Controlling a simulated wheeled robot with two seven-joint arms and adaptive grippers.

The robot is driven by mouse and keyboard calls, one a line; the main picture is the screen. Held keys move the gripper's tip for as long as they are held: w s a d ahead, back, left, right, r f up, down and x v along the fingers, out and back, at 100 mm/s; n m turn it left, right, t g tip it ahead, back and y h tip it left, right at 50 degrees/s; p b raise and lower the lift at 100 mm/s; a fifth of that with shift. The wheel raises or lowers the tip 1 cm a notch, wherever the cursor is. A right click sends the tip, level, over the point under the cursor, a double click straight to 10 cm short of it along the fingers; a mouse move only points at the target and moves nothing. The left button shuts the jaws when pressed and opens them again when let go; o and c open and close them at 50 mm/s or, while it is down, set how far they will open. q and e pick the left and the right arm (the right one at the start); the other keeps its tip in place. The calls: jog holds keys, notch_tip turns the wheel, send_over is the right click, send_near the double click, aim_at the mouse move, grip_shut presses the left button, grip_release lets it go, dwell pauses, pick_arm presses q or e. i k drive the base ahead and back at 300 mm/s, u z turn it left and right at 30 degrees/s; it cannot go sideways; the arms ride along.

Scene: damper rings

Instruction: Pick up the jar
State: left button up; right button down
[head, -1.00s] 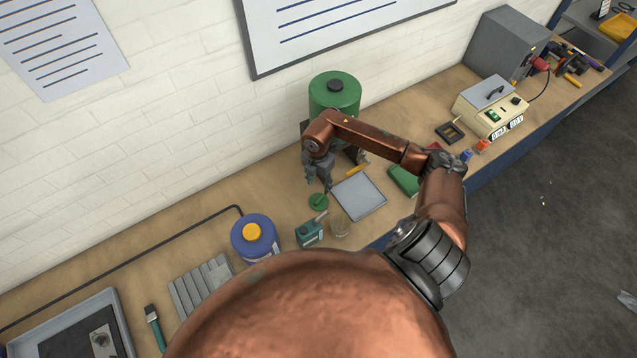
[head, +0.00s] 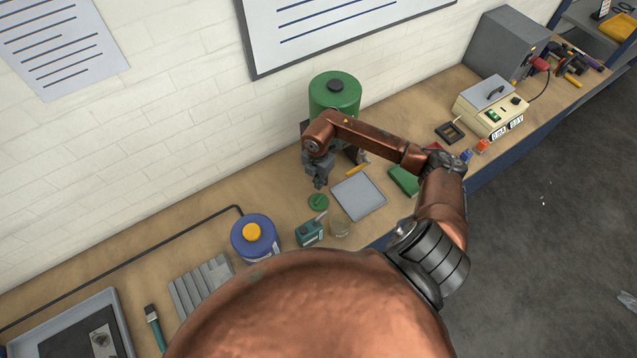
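My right gripper (head: 319,185) points down just behind the green lid, apart from the jar. No object shows in it. Its fingertips are small and bunched together in this view, so their opening is unclear. My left gripper is out of view.
A teal oil can (head: 309,233) stands close left of the jar, and a grey plate (head: 358,197) lies to its right. A blue container (head: 255,238) with an orange cap is further left. A large green canister (head: 335,95) stands behind my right arm.

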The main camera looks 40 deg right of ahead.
aim_at(340, 223)
jog(key=k, duration=1)
